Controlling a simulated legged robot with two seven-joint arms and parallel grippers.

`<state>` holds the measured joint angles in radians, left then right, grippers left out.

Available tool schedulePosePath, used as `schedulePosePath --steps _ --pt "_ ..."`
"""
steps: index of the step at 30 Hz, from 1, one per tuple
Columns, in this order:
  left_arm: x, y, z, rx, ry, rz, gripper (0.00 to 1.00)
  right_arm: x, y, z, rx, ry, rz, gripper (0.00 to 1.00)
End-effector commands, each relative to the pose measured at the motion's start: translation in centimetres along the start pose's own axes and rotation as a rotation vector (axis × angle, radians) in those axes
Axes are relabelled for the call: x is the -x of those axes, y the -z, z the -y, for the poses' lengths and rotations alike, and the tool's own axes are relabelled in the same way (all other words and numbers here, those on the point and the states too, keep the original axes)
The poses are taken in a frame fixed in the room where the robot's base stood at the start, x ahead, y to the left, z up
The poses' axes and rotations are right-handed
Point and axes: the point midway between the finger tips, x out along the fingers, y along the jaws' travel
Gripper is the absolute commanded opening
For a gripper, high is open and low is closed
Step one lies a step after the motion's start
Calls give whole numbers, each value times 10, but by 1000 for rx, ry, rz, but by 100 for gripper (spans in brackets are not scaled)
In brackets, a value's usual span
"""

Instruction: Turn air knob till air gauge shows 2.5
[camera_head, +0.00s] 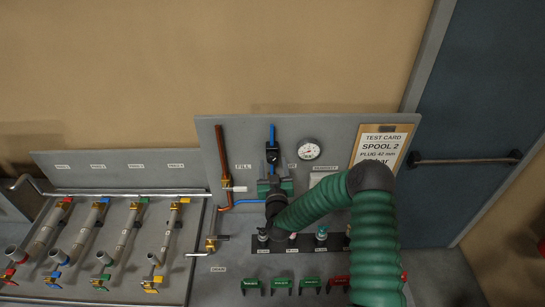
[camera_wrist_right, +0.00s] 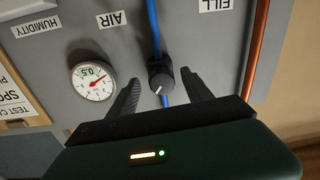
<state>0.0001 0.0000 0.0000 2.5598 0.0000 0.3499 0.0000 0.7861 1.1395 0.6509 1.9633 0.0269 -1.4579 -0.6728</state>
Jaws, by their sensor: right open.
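The air knob (camera_wrist_right: 160,76) is a round black knob with a pale pointer line, set on the blue air pipe. In the wrist view, upside down, my right gripper (camera_wrist_right: 161,84) is open, with one finger on each side of the knob; I cannot tell whether they touch it. The white air gauge (camera_wrist_right: 94,80) is beside the knob, its red needle slanting to the picture's upper right; its figures are too small to read surely. In the head view, the gauge (camera_head: 309,149) is right of the knob (camera_head: 272,153), and my right gripper (camera_head: 273,172) is just below the knob.
A copper fill pipe (camera_head: 221,152) runs left of the knob. A test card (camera_head: 382,147) is at the panel's right. A blue door (camera_head: 470,130) is at right.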

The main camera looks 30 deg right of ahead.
Motion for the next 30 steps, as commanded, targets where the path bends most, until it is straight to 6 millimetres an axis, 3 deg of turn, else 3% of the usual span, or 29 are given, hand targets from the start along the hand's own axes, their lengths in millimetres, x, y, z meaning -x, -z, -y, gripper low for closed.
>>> schedulePosePath --steps 4,12,25,30 --pt "6 1 0 0 0 0 36 -13 1 1 -1 0 1 58" --pt "6 1 0 0 0 0 36 -14 1 4 2 2 -1 57" --pt "6 1 0 0 0 0 36 -15 0 3 0 4 0 1" --pt "6 1 0 0 0 0 36 -16 -1 2 0 2 1 0"
